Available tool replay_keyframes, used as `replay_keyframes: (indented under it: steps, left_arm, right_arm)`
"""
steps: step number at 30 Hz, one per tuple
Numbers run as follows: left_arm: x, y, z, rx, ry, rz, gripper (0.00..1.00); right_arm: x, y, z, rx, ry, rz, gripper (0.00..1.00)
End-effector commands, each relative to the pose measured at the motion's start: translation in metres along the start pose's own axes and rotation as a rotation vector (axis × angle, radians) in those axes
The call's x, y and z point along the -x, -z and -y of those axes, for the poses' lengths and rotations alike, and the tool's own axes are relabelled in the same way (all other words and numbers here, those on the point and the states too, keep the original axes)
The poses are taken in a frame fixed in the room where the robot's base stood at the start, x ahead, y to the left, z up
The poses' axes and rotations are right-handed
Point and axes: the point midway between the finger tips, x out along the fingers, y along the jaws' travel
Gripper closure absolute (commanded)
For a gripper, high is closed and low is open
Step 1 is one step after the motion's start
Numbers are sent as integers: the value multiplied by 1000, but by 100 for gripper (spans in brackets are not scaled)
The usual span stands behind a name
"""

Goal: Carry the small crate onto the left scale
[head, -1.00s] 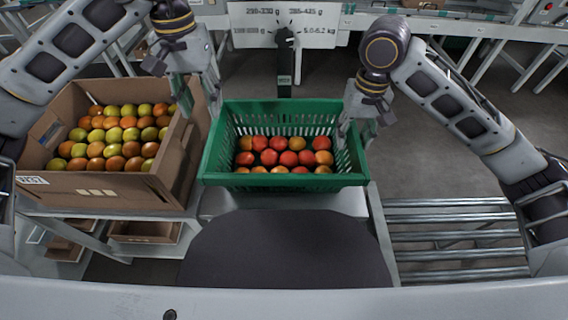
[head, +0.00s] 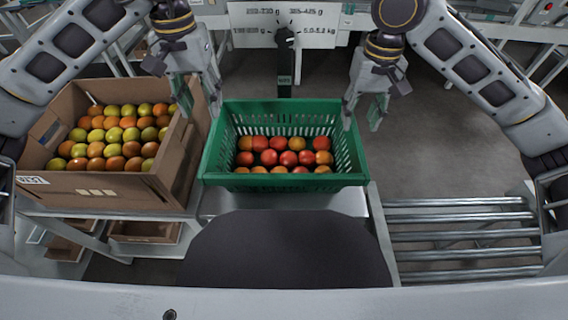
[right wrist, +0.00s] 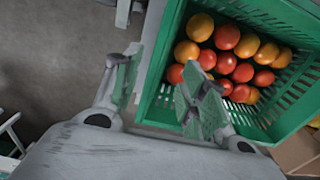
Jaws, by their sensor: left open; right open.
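The small green crate (head: 210,160) stands upright in the middle of the head view, on a pale metal surface (head: 348,203), with several red and orange tomatoes inside. The surface under it is mostly hidden, so I cannot tell whether it is the left scale. My left gripper (head: 200,97) is open by the crate's far left corner, between it and the cardboard box. My right gripper (head: 362,112) is open and empty by the far right corner.
A cardboard box (head: 110,185) of green and orange tomatoes stands close left of the crate. A roller conveyor (head: 460,220) lies at the right. Open floor shows behind it.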

Motion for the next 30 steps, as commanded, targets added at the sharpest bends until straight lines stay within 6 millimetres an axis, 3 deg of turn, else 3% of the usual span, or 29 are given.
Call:
replay_keyframes:
  steps: [18, 30]
  left_arm:
    - [0, 0, 0, 0, 0, 0, 57]
    - [0, 0, 0, 0, 0, 0, 57]
  right_arm:
    - [40, 0, 0, -2, -1, -2, 57]
    - [47, 0, 0, -2, 0, 0, 57]
